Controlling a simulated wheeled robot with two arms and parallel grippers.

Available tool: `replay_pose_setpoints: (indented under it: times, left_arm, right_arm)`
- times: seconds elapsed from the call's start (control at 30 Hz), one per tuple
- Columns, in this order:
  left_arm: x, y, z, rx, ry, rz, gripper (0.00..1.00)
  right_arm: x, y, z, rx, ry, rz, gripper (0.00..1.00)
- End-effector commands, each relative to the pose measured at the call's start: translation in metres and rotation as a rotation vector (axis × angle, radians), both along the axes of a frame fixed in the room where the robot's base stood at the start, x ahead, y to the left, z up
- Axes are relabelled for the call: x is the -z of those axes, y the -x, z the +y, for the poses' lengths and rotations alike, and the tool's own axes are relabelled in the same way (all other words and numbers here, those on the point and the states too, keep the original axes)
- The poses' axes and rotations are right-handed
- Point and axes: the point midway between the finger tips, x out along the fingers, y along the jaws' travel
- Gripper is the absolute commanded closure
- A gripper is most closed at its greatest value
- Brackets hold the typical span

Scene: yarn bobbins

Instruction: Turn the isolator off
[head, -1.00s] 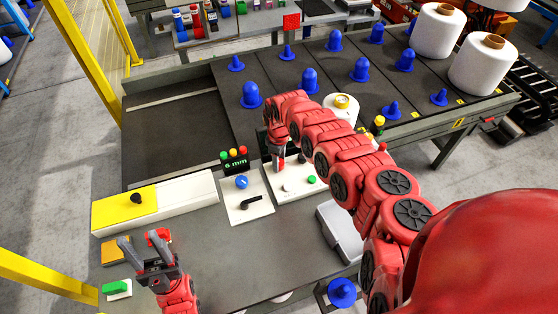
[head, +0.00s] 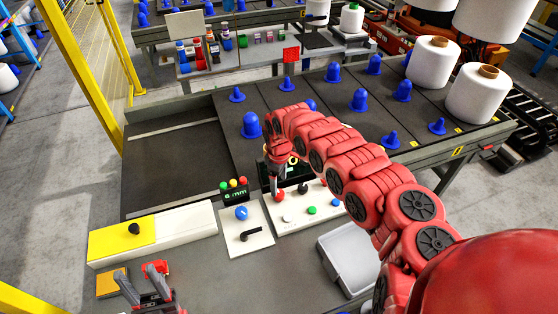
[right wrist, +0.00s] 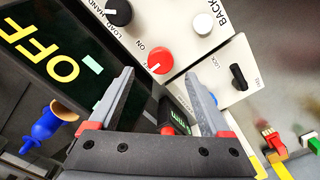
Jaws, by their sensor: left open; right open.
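In the right wrist view a red rotary knob (right wrist: 160,61) with a white pointer sits on a white panel (right wrist: 185,30), beside the word ON. My right gripper (right wrist: 159,75) is open and empty, with its fingertips just short of the knob in the picture; contact cannot be told. My left gripper (head: 140,277) is open and empty at the lower left, away from the panels. No label reading "isolator" is legible.
A black knob (right wrist: 117,11) and a white button (right wrist: 203,23) flank the red knob. A dark display (right wrist: 62,68) shows OFF. A white plate with a black lever (head: 252,235) lies left of the panel. A grey tray (head: 325,253) stands at right.

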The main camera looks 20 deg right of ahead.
Motion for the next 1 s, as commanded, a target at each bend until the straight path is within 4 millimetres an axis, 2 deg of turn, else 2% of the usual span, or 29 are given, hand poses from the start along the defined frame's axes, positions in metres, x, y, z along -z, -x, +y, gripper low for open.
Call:
replay_pose_setpoints:
  times: [0.3,0.5,0.7,1.0]
  left_arm:
    - [0.015,0.0,0.0,0.0,0.0,0.0,0.5]
    - [0.022,0.0,0.0,0.0,0.0,0.0,0.5]
    - [0.023,0.0,0.0,0.0,0.0,0.0,0.5]
    - [0.023,0.0,0.0,0.0,0.0,0.0,0.5]
  right_arm:
    - [-0.075,-0.002,-0.002,0.001,0.005,-0.005,0.18]
    - [-0.107,0.0,-0.001,0.0,0.001,0.001,0.18]
    - [-0.119,0.0,0.0,-0.001,0.001,0.0,0.18]
    - [-0.119,0.001,0.0,0.0,0.001,0.002,0.18]
